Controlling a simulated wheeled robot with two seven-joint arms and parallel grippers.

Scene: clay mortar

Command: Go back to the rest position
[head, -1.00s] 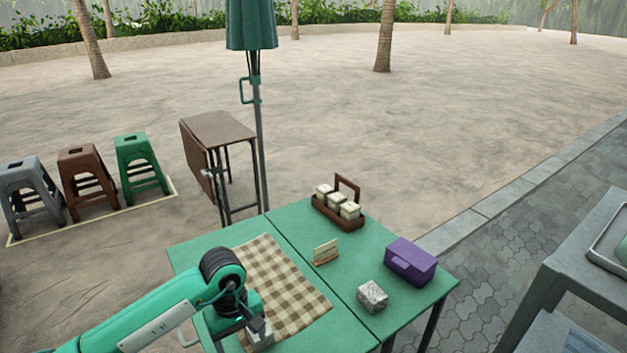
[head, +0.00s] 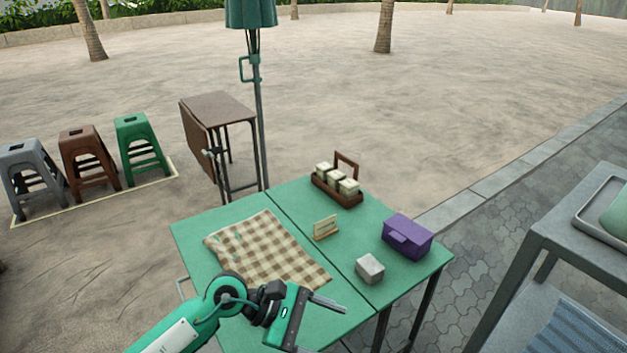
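My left gripper (head: 328,330) is open and looks empty, held over the front edge of the green table (head: 205,232) with its fingers pointing right. Its lower finger is partly cut off by the bottom of the head view. My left arm comes in from the bottom left, in front of the near corner of a brown checked cloth (head: 262,245). A small pale grey block (head: 370,269) stands on the table to the right of the gripper, apart from it. My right gripper is not in view.
A purple box (head: 407,237), a small sign (head: 326,228) and a brown caddy with pale jars (head: 338,190) stand on the table. A parasol pole (head: 260,130) rises behind it. A grey stand with a tray (head: 592,205) is at right. Stools (head: 88,158) stand far left.

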